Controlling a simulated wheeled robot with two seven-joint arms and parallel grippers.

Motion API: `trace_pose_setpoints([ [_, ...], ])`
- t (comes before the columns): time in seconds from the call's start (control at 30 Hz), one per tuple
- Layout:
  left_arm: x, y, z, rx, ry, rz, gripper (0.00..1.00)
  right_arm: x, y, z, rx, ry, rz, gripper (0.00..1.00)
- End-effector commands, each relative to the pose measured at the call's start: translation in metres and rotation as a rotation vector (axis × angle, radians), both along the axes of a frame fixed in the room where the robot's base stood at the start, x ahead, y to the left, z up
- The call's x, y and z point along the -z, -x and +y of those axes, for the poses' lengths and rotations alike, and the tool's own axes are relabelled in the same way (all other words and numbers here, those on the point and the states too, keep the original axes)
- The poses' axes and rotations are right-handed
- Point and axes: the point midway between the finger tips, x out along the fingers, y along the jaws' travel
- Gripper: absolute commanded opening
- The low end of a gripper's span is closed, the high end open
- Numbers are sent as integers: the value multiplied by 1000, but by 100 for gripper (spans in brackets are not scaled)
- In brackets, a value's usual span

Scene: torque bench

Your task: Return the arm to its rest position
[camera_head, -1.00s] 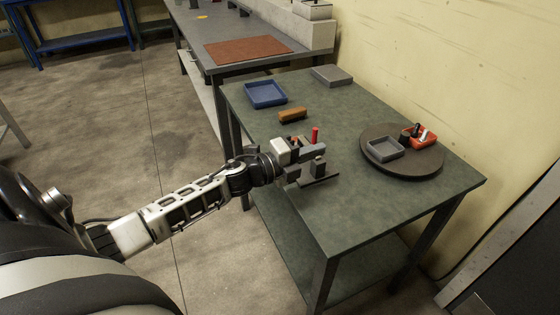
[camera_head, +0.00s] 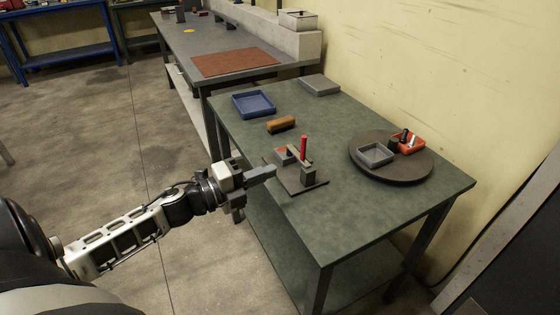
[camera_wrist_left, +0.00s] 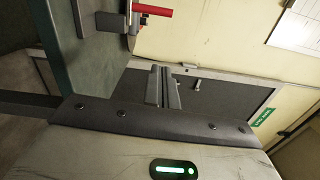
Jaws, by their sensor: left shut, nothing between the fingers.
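My left arm comes in from the left in the head view, and its gripper (camera_head: 262,173) is shut and empty. The gripper is at the left edge of the green table, just left of a small dark fixture plate (camera_head: 309,188) with blocks and an upright red handle (camera_head: 304,148). The fingers look apart from the fixture. In the left wrist view the closed fingers (camera_wrist_left: 163,88) show in the middle, and the red handle (camera_wrist_left: 152,10) shows at the top. My right gripper is not in view.
The green table (camera_head: 345,220) also holds a blue tray (camera_head: 254,104), a brown block (camera_head: 281,124), a grey box (camera_head: 320,85) and a dark round turntable (camera_head: 405,172) with a grey tray (camera_head: 375,155) and a red bin (camera_head: 410,144). Open floor (camera_head: 100,170) lies left of the table.

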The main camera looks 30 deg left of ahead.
Motion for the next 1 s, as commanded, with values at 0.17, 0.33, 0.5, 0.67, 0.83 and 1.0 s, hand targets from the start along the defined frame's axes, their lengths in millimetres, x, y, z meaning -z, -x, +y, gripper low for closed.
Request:
trace_pose_setpoints([
  [0.17, 0, 0, 0, 0, 0, 0, 0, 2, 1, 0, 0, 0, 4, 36],
  [0.33, 24, 11, -14, -69, 165, 95, 0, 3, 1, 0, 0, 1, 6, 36],
  [0.5, 98, 55, -62, -307, 678, 435, 0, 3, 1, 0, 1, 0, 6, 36],
  [0.67, 150, 108, -122, -515, 1095, 769, 0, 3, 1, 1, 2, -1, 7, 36],
  [0.83, 171, 145, -167, -637, 1326, 987, 0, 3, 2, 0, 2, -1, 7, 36],
  [1.0, 175, 153, -178, -665, 1378, 1040, 0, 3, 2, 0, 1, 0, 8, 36],
])
